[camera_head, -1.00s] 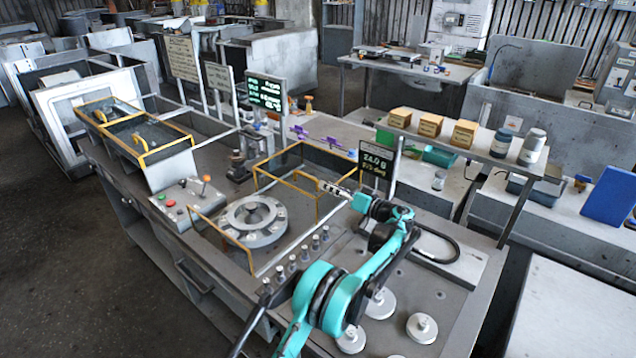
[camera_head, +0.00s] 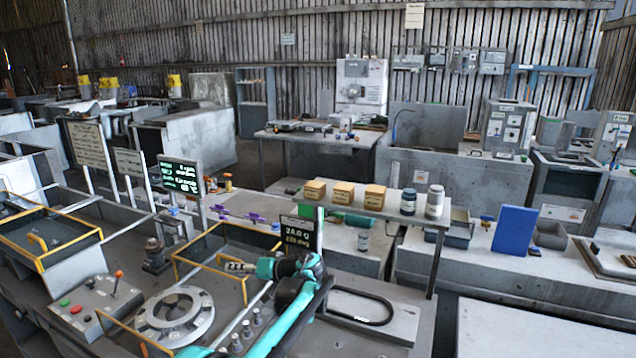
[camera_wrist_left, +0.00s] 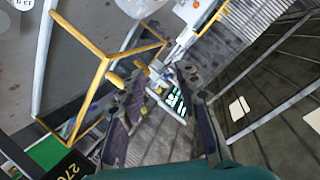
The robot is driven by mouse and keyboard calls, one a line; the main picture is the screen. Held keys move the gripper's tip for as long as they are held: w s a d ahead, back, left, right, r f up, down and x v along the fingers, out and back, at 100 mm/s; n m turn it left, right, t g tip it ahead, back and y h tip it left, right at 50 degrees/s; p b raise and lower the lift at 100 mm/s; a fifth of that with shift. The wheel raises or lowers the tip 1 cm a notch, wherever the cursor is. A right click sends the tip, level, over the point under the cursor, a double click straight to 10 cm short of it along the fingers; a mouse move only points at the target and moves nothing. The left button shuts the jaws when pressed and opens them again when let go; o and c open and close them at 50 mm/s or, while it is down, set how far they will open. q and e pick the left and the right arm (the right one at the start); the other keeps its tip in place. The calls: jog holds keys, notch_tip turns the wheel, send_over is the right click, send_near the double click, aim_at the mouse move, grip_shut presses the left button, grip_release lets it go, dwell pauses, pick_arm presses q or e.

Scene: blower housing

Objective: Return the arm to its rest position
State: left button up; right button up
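My left arm, with teal links and black joints, comes in from the bottom of the head view and bends above the bench. Its left gripper (camera_head: 240,267) points left, beside the yellow-framed bin, small and hard to make out there. In the left wrist view the two dark fingers of the left gripper (camera_wrist_left: 165,80) stand apart with nothing held between them. My right arm and gripper are not in view.
Near the left arm are a yellow-framed bin (camera_head: 212,262), a round grey ring fixture (camera_head: 174,316), a black weight display (camera_head: 298,233) and a button box (camera_head: 92,306). A raised shelf (camera_head: 390,214) carries boxes and jars.

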pick_arm(q)
jog(key=s+a+r+m+h, duration=0.15)
jog(key=s+h, duration=0.25)
jog(key=s, duration=0.7)
jog(key=s+d+f+m+h, duration=0.1)
jog(key=s+d+f+h, duration=0.2)
jog(key=s, duration=1.1)
jog(key=s+d+f+m+t+h, duration=0.1)
jog(key=s+d+f+h, duration=0.3)
jog(key=s, duration=1)
notch_tip(320, 180, down, 3)
jog(key=shift+s+r+m+h, duration=0.1)
jog(key=shift+s+m+h, duration=0.25)
jog(key=shift+h, duration=0.55)
